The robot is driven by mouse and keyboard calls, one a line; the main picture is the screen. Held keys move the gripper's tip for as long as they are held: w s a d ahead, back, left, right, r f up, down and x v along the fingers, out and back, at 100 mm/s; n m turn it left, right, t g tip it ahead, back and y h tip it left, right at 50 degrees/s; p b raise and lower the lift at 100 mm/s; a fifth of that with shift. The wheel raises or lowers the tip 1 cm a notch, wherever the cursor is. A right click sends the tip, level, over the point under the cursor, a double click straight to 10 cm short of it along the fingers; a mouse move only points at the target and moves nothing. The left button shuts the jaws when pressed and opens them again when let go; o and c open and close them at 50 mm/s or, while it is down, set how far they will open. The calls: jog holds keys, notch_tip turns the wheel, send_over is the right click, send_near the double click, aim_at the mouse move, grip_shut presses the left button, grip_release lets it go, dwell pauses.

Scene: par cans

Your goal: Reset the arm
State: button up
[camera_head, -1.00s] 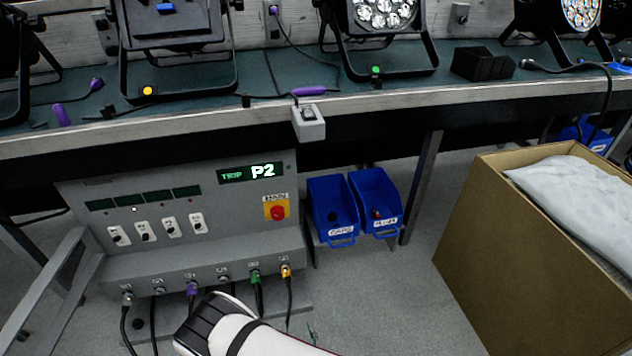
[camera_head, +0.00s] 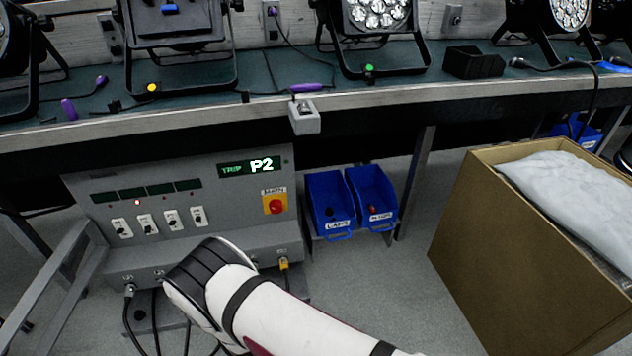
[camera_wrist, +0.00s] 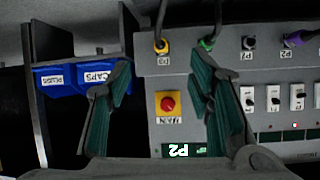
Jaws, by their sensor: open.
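My gripper (camera_wrist: 160,70) is open and empty in the wrist view, its two dark green-padded fingers spread apart. Between and beyond them is the grey power panel (camera_wrist: 180,80), seen upside down, with its red MAIN knob (camera_wrist: 168,103) on a yellow plate. In the head view my white and black arm reaches up from the bottom middle in front of the panel (camera_head: 240,215). The gripper fingers are hidden there. The panel's display (camera_head: 251,167) reads TRIP P2, and one small red light is lit on the left.
Two blue bins (camera_head: 330,205), one labelled CAPS, hang right of the panel. A large cardboard box (camera_head: 500,240) with a white bag stands at the right. The bench (camera_head: 400,95) above carries several stage lights, with a grey switch box (camera_head: 304,118) at its front edge. Cables hang from the panel's lower ledge.

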jog(key=w+a+r+m+g, duration=0.15)
jog(key=w+r, duration=0.25)
jog(key=r, duration=0.4)
jog(key=w+a+r+m+g, duration=0.1)
jog(key=w+r+g, duration=0.25)
jog(key=r, duration=0.45)
jog(key=d+r+g, duration=0.1)
jog(key=d+r, duration=0.3)
jog(key=r, duration=0.8)
jog(key=s+d+r+n+g, duration=0.1)
jog(key=s+d+r+g, duration=0.1)
jog(key=s+d+r, duration=0.7)
jog(key=s+d+r+g, duration=0.2)
jog(key=s+d+r, duration=0.55)
jog(key=r, duration=0.35)
jog(key=s+d+r+g+h, duration=0.15)
jog(key=s+d, duration=0.25)
jog(key=s, duration=0.6)
jog(key=s+d+r+g+h, duration=0.1)
jog(key=s+d+r, duration=0.3)
jog(key=s, duration=0.6)
notch_tip(320, 180, up, 36)
jog(key=t+p, duration=0.4)
jog(key=p, duration=3.2)
jog(key=shift+w+d+r, duration=0.2)
jog(key=shift+w+d, duration=0.05)
jog(key=shift+d, duration=0.15)
